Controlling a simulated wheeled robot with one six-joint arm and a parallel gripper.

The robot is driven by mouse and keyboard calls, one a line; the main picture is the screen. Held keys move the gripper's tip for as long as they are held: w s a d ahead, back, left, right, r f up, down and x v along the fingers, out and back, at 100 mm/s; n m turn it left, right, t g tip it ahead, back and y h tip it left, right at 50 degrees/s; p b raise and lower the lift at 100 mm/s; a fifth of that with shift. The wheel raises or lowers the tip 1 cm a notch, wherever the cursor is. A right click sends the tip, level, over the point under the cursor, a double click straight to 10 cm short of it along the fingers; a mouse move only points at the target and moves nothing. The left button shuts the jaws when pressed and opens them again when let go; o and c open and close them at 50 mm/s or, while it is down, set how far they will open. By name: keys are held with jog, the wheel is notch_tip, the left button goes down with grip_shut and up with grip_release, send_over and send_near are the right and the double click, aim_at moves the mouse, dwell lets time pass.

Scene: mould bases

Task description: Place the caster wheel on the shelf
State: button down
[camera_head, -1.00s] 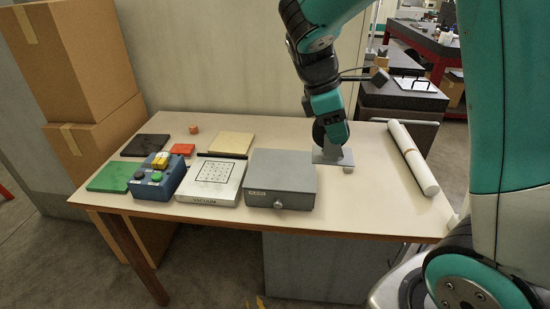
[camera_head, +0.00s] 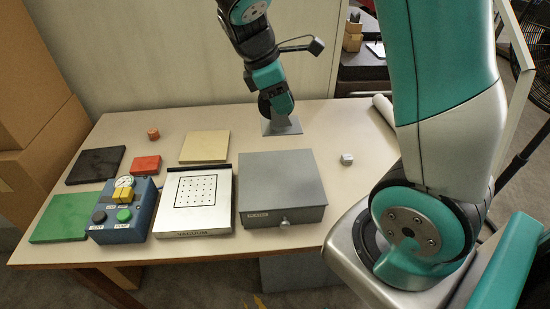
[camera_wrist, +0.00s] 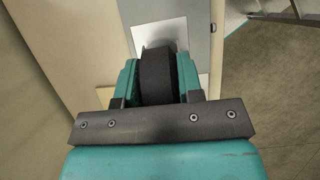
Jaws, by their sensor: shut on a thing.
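The caster wheel has a dark wheel (camera_head: 264,106) and a flat grey plate (camera_head: 284,128). It shows in the head view behind the grey box. My gripper (camera_head: 276,98) is shut on the wheel, with the plate below the fingers. In the wrist view the dark wheel (camera_wrist: 157,78) sits between the two teal fingers of my gripper (camera_wrist: 157,90). Whether the plate touches the table or hangs above it cannot be told.
A white roll (camera_head: 384,106) lies at the right. Cardboard boxes (camera_head: 35,140) stand left.

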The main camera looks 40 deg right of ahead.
notch_tip(320, 180, down, 16)
jog(key=p, duration=0.2)
jog(key=shift+f+p, duration=0.25)
jog(key=shift+p, duration=0.05)
jog(key=shift+f, duration=0.1)
jog(key=c, duration=0.8)
grip_release()
